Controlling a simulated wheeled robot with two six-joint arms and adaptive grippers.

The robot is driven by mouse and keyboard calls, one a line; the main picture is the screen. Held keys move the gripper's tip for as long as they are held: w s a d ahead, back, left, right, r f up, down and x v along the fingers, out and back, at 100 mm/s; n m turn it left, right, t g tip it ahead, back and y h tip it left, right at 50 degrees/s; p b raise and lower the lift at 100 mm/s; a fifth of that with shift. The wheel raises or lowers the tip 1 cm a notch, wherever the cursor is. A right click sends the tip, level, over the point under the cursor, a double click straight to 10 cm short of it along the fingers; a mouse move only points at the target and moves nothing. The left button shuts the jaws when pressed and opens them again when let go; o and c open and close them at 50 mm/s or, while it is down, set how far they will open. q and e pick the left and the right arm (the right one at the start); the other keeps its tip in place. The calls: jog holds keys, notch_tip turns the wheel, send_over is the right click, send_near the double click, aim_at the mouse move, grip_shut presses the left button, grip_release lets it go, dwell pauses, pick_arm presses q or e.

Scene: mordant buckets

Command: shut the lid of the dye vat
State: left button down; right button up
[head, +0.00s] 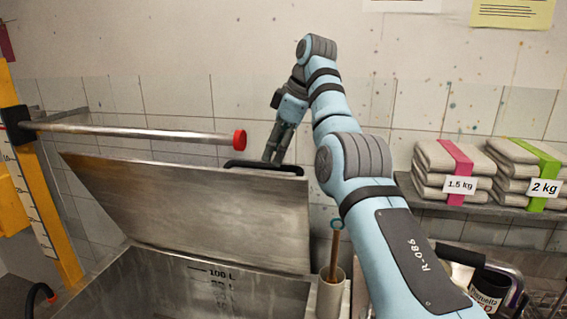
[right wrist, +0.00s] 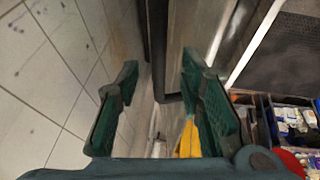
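The dye vat (head: 190,290) is a grey metal tub at the lower middle of the head view, with a "100 L" mark inside. Its lid (head: 200,205) stands raised and tilted back over the rear of the vat. A black handle (head: 262,170) is on the lid's top edge, near its right end. My right gripper (head: 272,154) points down at this handle. In the right wrist view its two green-padded fingers (right wrist: 160,75) are apart, with the black handle (right wrist: 158,50) showing between them; I cannot tell whether they touch it. My left gripper is not in view.
A metal bar (head: 140,132) with a red end cap reaches from a yellow scaled post (head: 45,200) in front of the lid's upper edge. A white tube (head: 331,295) holding a stick stands right of the vat. Folded cloth stacks (head: 450,170) lie on a shelf (head: 480,207) at right.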

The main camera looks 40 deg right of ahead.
jog(key=b+x, duration=0.2)
jog(key=x, duration=0.1)
jog(key=shift+w+f, duration=0.1)
jog(key=shift+f, duration=0.2)
jog(key=shift+w+a+f, duration=0.15)
jog(key=shift+w, duration=0.15)
jog(key=shift+s, duration=0.15)
jog(key=shift+s+r, duration=0.15)
jog(key=shift+r, duration=0.05)
jog(key=shift+c, duration=1.4)
grip_shut()
